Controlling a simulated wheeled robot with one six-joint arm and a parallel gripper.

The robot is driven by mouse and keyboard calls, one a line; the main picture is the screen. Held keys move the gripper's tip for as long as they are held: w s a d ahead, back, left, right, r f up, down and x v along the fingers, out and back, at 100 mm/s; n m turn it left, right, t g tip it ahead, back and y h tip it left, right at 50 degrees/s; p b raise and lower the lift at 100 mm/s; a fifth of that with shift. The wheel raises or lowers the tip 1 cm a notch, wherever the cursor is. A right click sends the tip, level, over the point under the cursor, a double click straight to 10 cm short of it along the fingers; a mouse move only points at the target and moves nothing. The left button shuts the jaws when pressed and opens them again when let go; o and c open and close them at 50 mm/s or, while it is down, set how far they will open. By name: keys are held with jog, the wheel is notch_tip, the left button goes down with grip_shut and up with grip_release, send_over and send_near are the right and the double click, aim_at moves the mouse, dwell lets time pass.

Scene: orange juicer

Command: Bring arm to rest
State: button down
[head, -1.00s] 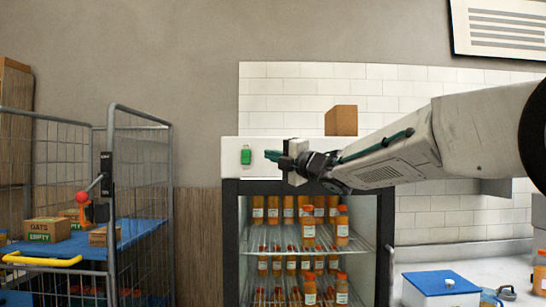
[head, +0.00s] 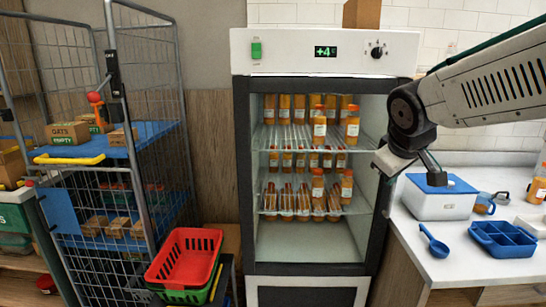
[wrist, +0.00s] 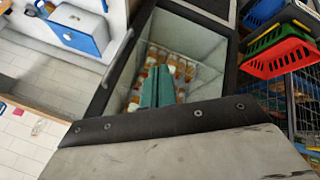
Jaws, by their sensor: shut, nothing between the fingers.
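My arm (head: 490,85) comes in from the right in the head view and bends down at a dark joint, in front of the right edge of the fridge. My gripper shows in the wrist view as two green fingers (wrist: 157,87) pressed together, with nothing between them. In that view they overlap the fridge interior and its bottles. In the head view the fingers are hard to make out behind the wrist.
The fridge (head: 322,50) holds several orange bottles on shelves. A wire cart (head: 112,100) with boxes and stacked baskets (head: 185,258) stand left. On the right counter are a blue-lidded white box (head: 440,203), a blue scoop (head: 434,241) and a blue tray (head: 502,239).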

jog(key=s+f+m+g+y, duration=0.1)
jog(key=s+f+m+g, duration=0.1)
jog(key=s, duration=1.2)
jog(key=s+f+m+g+y, duration=0.1)
jog(key=s+f+m+g, duration=0.2)
jog(key=s, duration=1.1)
jog(key=shift+d+f+m+g, duration=0.3)
jog(key=shift+d+f+m, duration=0.1)
jog(key=shift+f, duration=0.7)
jog(key=shift+s, duration=0.1)
